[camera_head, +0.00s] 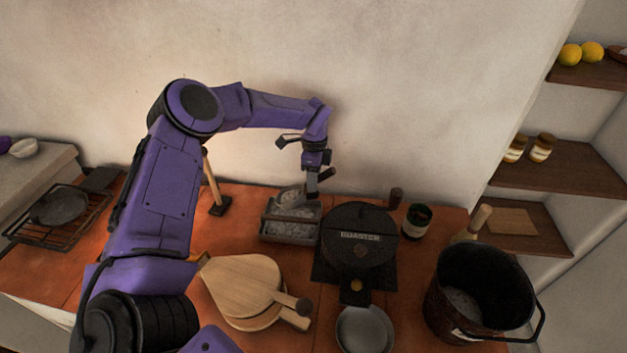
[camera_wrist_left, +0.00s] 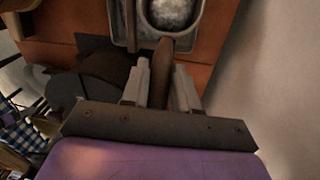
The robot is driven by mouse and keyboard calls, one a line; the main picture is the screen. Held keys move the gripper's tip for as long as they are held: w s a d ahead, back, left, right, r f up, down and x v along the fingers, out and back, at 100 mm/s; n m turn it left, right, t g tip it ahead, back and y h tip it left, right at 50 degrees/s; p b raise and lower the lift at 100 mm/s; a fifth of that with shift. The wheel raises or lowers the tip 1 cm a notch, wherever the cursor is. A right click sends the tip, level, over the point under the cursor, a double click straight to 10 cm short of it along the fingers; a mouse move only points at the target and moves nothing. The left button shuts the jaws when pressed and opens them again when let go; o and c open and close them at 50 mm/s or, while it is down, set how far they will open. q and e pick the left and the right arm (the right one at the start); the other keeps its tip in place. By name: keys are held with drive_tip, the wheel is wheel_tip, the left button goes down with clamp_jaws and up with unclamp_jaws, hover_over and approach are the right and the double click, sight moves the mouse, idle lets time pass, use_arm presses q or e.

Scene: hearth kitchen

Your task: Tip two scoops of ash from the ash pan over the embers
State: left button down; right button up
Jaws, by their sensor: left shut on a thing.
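The ash pan (camera_head: 290,239) is a grey rectangular tray with grey ash in it, on the terracotta counter near the back wall. My left gripper (camera_head: 318,184) is above its right back corner. In the left wrist view the left gripper (camera_wrist_left: 160,68) is shut on the brown handle of a metal scoop (camera_wrist_left: 172,52). The scoop's round bowl, also in the head view (camera_head: 291,197), holds pale grey ash and is over the pan's back part. I cannot make out any glowing embers. My right gripper is not in view.
A black roaster (camera_head: 358,238) stands close right of the pan. A dark bucket (camera_head: 480,290) is at the right, with a small jar (camera_head: 416,221) behind. Wooden paddles (camera_head: 240,285) lie in front. A grey bowl (camera_head: 365,330) is at the front edge. Shelves are at right.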

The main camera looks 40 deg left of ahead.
use_arm(q)
drive_tip(key=shift+r+g+y+p, duration=0.35)
drive_tip(key=shift+r+y+p, duration=0.35)
drive_tip(key=shift+r, duration=0.45)
drive_tip(key=shift+r+g+y+p, duration=0.45)
drive_tip(key=shift+r+p, duration=0.3)
drive_tip(key=shift+r, duration=0.4)
wheel_tip(320, 180, up, 8)
drive_tip(key=g+y+p, duration=0.1)
drive_tip(key=y+p, duration=0.1)
drive_tip(key=p, duration=0.3)
drive_tip(key=shift+y, duration=0.35)
drive_tip(key=shift+f+n, duration=0.2)
drive_tip(key=shift+n, duration=0.1)
